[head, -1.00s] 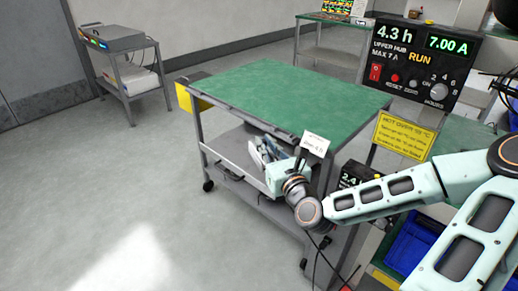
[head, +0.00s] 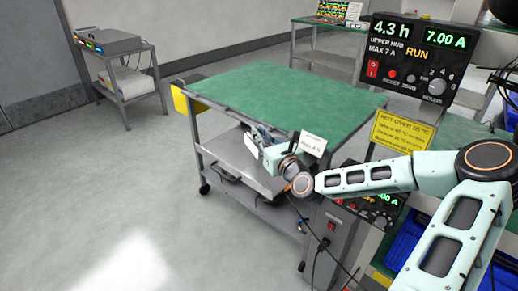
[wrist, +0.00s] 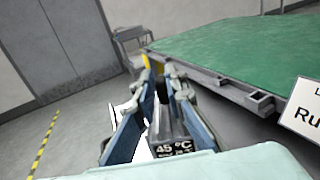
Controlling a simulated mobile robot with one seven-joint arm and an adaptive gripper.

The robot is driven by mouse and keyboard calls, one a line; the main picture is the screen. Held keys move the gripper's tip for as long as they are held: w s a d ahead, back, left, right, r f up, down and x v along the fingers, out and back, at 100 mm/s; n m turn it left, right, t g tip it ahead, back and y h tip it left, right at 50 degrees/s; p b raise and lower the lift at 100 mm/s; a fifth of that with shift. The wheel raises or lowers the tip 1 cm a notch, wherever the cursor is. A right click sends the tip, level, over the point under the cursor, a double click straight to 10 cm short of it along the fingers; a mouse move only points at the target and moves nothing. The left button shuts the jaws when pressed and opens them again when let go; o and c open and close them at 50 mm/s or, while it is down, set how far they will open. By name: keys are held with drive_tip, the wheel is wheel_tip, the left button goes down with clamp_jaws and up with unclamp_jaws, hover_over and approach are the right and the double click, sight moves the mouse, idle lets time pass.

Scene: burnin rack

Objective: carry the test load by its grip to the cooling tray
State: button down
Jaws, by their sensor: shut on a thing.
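My gripper (wrist: 155,80) is shut on a dark grey block with a "45 °C" display (wrist: 172,148), seen between its blue fingers in the wrist view. This looks like the test load; most of it, and its grip, is hidden by the fingers. In the head view my gripper (head: 254,138) is beside the near edge of the green-topped cart (head: 285,95), around the height of its top. The load is too small to make out there. I cannot identify the cooling tray in either view.
A rack with "4.3 h" and "7.00 A" displays (head: 415,55) and a yellow hot warning sign (head: 402,131) is at right. The cart's green top is clear. Open floor lies left.

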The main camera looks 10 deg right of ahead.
drive_tip(key=shift+w+f+b, duration=0.3)
drive_tip(key=shift+w+f, duration=0.75)
drive_tip(key=shift+f, duration=0.1)
drive_tip(key=shift+w+f+b, duration=0.15)
drive_tip(key=shift+f+b, duration=0.2)
drive_tip(key=shift+f, duration=1.3)
drive_tip(key=shift+f, duration=0.15)
drive_tip(key=c, duration=2)
unclamp_jaws()
drive_tip(key=shift+o, duration=0.2)
drive_tip(key=shift+d, duration=0.1)
drive_tip(key=p+v, duration=0.1)
drive_tip(key=v, duration=1.1)
